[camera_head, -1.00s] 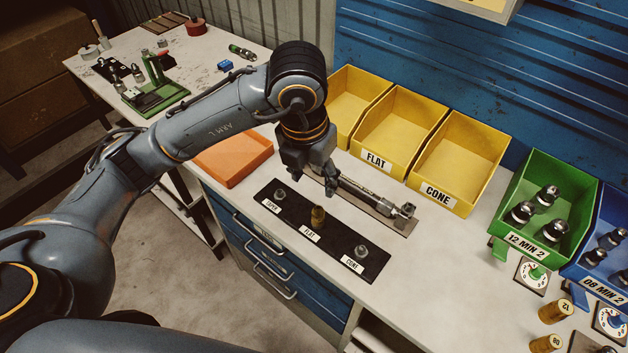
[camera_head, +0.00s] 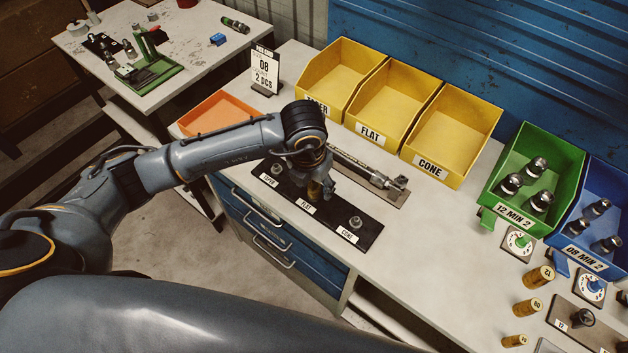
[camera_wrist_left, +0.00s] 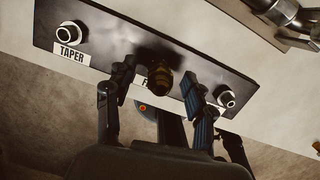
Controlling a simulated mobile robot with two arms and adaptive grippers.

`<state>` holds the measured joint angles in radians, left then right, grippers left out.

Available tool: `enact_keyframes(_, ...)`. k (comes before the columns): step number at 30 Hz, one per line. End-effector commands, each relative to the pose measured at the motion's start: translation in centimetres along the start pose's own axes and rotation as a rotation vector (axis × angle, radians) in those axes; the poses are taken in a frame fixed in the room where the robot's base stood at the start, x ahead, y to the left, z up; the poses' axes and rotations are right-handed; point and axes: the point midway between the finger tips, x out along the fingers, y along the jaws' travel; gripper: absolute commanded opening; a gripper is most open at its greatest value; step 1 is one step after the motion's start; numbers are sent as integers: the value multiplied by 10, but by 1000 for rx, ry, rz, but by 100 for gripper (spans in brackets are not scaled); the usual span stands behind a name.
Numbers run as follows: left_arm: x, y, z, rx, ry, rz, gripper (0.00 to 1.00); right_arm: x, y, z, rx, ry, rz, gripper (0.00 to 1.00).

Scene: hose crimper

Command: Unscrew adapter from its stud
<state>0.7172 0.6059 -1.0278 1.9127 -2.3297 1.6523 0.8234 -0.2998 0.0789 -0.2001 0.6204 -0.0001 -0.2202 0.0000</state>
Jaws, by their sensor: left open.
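The brass adapter (camera_head: 314,191) stands upright on the middle stud, marked FLAT, of a black plate (camera_head: 370,234) on the workbench. In the left wrist view the adapter (camera_wrist_left: 159,76) sits between the open fingers of my left gripper (camera_wrist_left: 158,88), with a gap on both sides. In the head view my left gripper (camera_head: 318,180) comes down over the adapter and partly hides it. The TAPER stud (camera_wrist_left: 69,33) and the CONE stud (camera_wrist_left: 227,99) are bare of any brass piece. My right gripper is not in view.
A torque-wrench-like tool (camera_head: 375,178) lies on a plate just behind. Yellow bins (camera_head: 455,125) stand along the wall, with green (camera_head: 540,165) and blue (camera_head: 600,215) bins at right. An orange tray (camera_head: 215,112) and a card stand (camera_head: 264,70) are at left.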

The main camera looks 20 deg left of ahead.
Motion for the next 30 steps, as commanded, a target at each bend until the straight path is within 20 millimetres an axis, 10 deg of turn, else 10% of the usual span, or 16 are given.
enact_keyframes(7,1,0,0,1,0,0,54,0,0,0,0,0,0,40)
enact_keyframes(15,1,0,0,0,0,0,1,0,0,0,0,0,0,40)
enact_keyframes(20,1,-1,0,-35,0,4,0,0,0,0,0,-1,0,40)
enact_keyframes(30,0,-2,1,-656,0,97,0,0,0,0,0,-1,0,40)
